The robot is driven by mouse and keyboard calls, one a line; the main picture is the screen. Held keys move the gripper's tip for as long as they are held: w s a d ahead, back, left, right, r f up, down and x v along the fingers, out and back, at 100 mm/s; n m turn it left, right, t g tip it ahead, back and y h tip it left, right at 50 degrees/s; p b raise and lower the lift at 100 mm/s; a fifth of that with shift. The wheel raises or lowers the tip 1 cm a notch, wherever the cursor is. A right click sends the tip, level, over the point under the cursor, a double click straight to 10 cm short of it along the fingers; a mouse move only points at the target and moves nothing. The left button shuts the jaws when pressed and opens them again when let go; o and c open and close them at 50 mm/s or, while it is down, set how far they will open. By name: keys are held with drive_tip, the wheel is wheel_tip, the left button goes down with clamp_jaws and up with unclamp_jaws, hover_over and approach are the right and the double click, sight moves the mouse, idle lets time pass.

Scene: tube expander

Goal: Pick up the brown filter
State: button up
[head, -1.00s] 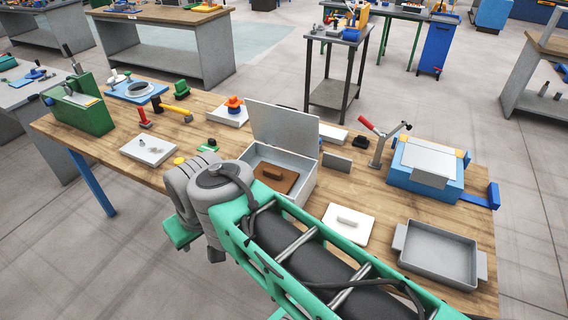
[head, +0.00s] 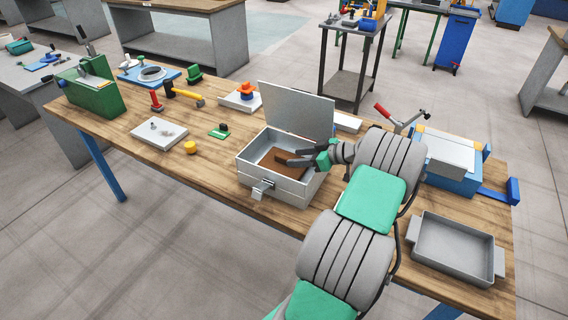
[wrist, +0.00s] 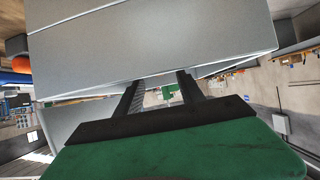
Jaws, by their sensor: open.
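The brown filter (head: 290,173) lies flat inside the open light-grey metal box (head: 262,186) in the head view. Its handle is hidden behind my fingers. My gripper (head: 282,158) is open and empty, reaching in from the right over the filter, its fingers pointing left. I cannot tell whether it touches the filter. In the wrist view, my two dark fingers (wrist: 158,84) stand apart with nothing between them. A large light-grey panel (wrist: 155,45) fills the top there, probably part of the box; the filter does not show.
The box's raised lid (head: 296,110) stands behind my gripper.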

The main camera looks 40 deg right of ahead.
sight(287, 157)
drive_tip(key=p+x, duration=0.1)
drive_tip(key=x, duration=0.1)
drive_tip(key=p+x, duration=0.1)
drive_tip(key=x, duration=0.2)
drive_tip(key=shift+w+d+r, duration=0.1)
drive_tip(key=shift+d+r, duration=0.05)
drive_tip(key=shift+d, duration=0.1)
clamp_jaws()
